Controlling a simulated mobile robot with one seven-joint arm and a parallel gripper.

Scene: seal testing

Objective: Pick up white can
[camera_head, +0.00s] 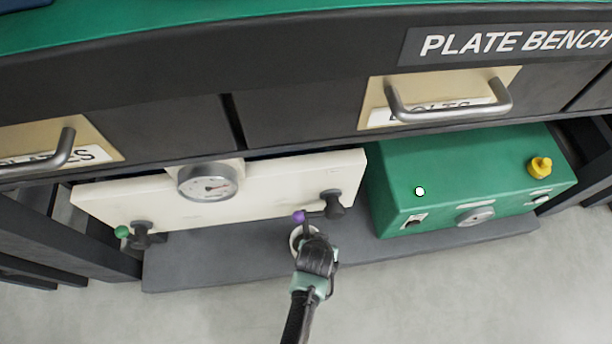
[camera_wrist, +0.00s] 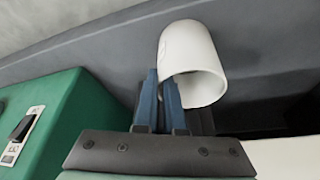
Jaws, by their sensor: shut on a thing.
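The white can (camera_wrist: 192,50) shows in the wrist view as a pale cylinder, tilted in the picture with its open rim facing my gripper. My gripper (camera_wrist: 162,80) is shut on the can's wall at the left side of the rim. One blue finger appears outside the wall and the other at the opening. In the head view the can (camera_head: 295,236) is a small white ring, mostly hidden behind my gripper (camera_head: 304,240). It is over the grey shelf (camera_head: 220,264); whether it touches the shelf I cannot tell.
Above is the bench with drawer handles (camera_head: 450,112). A cream panel with a gauge (camera_head: 208,182) and green-knobbed (camera_head: 122,232) and purple-knobbed (camera_head: 298,216) valves stands behind the can, the purple knob close to my gripper. A green box (camera_head: 455,170) stands right. Floor in front is clear.

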